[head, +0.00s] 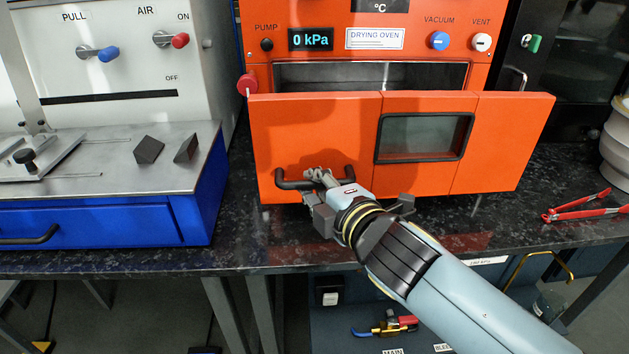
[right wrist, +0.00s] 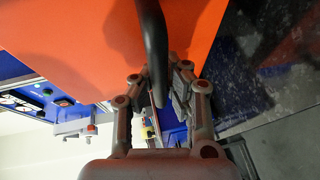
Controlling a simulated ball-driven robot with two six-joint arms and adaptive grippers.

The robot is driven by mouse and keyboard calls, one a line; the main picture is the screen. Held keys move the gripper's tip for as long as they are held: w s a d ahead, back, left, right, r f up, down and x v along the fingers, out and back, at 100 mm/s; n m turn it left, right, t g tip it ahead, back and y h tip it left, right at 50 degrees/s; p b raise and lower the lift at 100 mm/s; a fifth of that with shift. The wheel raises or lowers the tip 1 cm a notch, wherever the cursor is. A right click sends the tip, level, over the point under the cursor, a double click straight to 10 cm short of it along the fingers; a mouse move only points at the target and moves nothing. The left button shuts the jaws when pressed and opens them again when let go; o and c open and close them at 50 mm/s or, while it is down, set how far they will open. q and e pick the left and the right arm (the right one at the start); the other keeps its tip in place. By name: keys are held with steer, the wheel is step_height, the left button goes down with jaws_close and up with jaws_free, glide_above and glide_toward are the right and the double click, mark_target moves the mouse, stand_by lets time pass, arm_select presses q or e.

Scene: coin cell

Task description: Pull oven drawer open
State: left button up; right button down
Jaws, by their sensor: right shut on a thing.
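The orange drawer front (head: 315,125) of the drying oven stands out from the oven body, with a dark opening (head: 370,77) showing above its top edge. It has a dark window (head: 424,136) and a black bar handle (head: 284,180) at its lower left. My right gripper (head: 320,177) is shut on the handle, reaching in from the lower right. In the right wrist view the black handle (right wrist: 154,50) runs between the two fingers of the gripper (right wrist: 156,88). My left gripper is not in view.
A white and blue machine (head: 110,185) stands close on the left. Red-handled tongs (head: 585,207) lie on the dark speckled counter (head: 470,228) at the right. The counter's front edge lies just below the drawer front. A lower shelf holds small fittings (head: 388,326).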

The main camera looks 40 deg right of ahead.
steer(key=c, duration=1.3)
jaws_free()
steer(key=v, duration=1.2)
steer(key=shift+d, duration=0.1)
